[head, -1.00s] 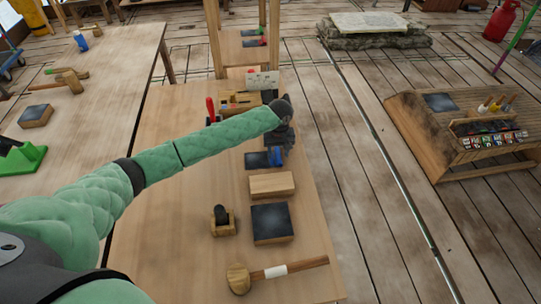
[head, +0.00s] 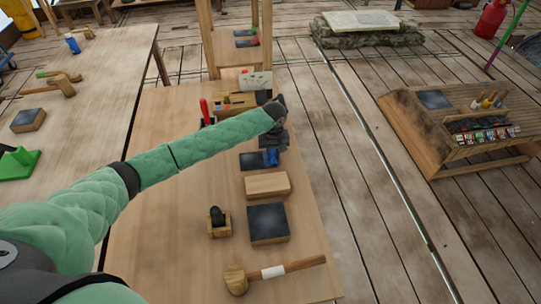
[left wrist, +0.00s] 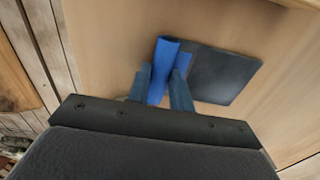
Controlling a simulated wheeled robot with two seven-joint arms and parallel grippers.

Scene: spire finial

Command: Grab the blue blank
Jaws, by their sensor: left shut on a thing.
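The blue blank (left wrist: 166,66) shows in the left wrist view between the two fingers of my left gripper (left wrist: 166,85). The fingers are shut on it. It is beside a dark flat pad on the table. In the head view the blue blank (head: 271,156) shows as a small blue piece just below my left gripper (head: 271,146), at the right edge of the dark pad (head: 252,161). I cannot tell whether the blank touches the table. My right gripper is not in view.
On the same table (head: 170,215) a wooden block (head: 267,184), a dark-topped block (head: 268,224), a small wooden holder (head: 219,226) and a mallet (head: 237,280) stand nearer. A wooden tool box (head: 232,104) is behind. Bare table lies to the left.

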